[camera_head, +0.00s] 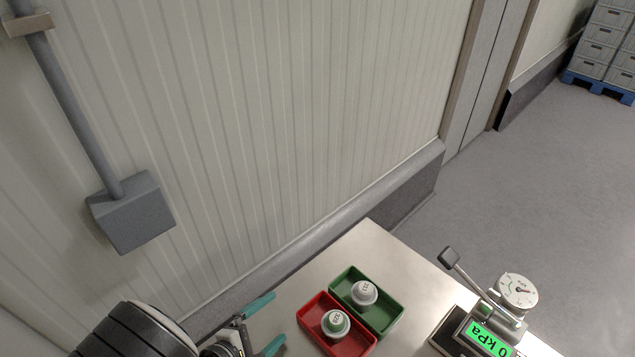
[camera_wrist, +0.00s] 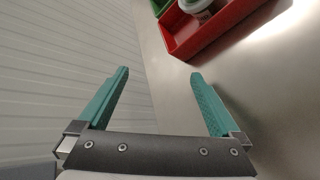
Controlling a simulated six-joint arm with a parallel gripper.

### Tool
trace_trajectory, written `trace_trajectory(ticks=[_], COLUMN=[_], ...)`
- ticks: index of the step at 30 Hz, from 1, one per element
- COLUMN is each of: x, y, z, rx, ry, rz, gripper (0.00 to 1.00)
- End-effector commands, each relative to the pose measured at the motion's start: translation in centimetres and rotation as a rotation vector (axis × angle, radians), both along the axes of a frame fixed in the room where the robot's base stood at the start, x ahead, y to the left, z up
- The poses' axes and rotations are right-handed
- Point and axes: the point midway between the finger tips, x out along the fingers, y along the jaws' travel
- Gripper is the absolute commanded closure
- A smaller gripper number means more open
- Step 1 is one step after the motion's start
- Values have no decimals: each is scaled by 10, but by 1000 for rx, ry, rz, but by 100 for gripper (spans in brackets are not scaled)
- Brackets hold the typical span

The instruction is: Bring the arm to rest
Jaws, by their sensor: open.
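My gripper (camera_head: 268,324) is at the lower left of the head view, over the near left part of the steel table. Its two teal fingers stand apart with nothing between them. They also show spread in the wrist view (camera_wrist: 159,75), with the table's edge and bare steel beyond them. A red tray (camera_head: 359,347) lies on the table to the right of my gripper, apart from it, and holds a white capped jar (camera_head: 336,323). A green tray (camera_head: 387,322) lies beside it and holds another white jar (camera_head: 364,292).
A gauge device (camera_head: 517,291) with a lever and a green display reading 0 kPa (camera_head: 488,338) stands on the table's right. A ribbed wall (camera_head: 250,120) runs behind the table. A grey box on a conduit (camera_head: 132,213) is fixed to it. Bare table (camera_head: 370,249) lies behind the trays.

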Motion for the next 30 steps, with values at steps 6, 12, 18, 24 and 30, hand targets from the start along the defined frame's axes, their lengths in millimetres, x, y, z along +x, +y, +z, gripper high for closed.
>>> trace_trajectory(ticks=[6,12,18,24,30], x=[90,44,-21,-82,-137], y=[18,-47,-116,-170,-168], z=[164,252,265,250,193], rx=[1363,1781,1853,1816,1527], ry=[-55,54,10,-134,70], rz=[-335,-628,-976,-1346,-1696], gripper=[0,0,0,0,0])
